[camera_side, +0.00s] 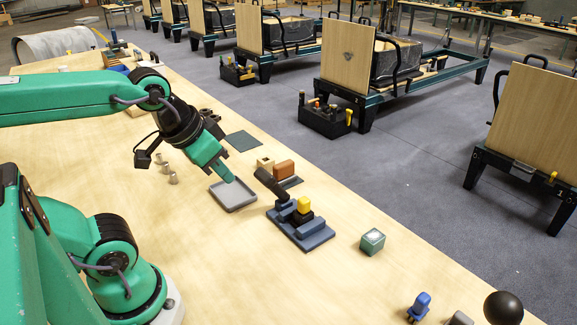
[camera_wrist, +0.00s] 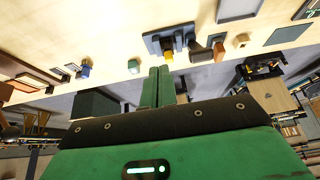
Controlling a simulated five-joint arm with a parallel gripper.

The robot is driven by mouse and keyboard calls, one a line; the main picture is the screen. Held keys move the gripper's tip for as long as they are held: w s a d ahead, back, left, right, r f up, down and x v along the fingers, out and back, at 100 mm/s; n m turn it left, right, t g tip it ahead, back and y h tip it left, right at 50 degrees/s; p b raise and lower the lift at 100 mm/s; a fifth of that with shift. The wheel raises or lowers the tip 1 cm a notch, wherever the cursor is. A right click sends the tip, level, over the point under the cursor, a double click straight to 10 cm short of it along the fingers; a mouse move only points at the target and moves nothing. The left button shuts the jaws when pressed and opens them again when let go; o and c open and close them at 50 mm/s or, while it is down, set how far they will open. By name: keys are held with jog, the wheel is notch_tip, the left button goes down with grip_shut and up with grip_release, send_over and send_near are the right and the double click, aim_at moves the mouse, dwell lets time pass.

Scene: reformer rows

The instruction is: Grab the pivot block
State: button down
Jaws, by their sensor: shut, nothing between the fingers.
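The frames do not make clear which piece is the pivot block. A small tan block with a dark top opening (camera_side: 265,163) sits beside a brown block (camera_side: 284,169); the tan block also shows in the wrist view (camera_wrist: 241,39). A blue-grey fixture (camera_side: 313,236) holds a yellow piece (camera_side: 304,205) and a dark lever (camera_side: 270,184). A green cube with a pale top (camera_side: 372,241) stands apart to the right. My gripper (camera_side: 229,178) is shut and empty, appearing above the grey tray in the side view. Its fingers (camera_wrist: 159,70) show together in the wrist view.
A blue piece (camera_side: 420,306) and black ball (camera_side: 503,308) are at the lower right. The front tabletop is clear.

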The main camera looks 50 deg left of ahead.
jog(key=c, duration=0.8)
grip_release()
jog(key=shift+c, duration=0.2)
jog(key=shift+w, duration=0.1)
jog(key=m+g, duration=0.6)
jog(key=m, duration=1.2)
send_near(306, 199)
jog(key=f, duration=0.6)
jog(key=shift+s, duration=0.3)
jog(key=shift+w+f, duration=0.1)
jog(key=shift+f, duration=0.15)
jog(key=shift+f, duration=0.15)
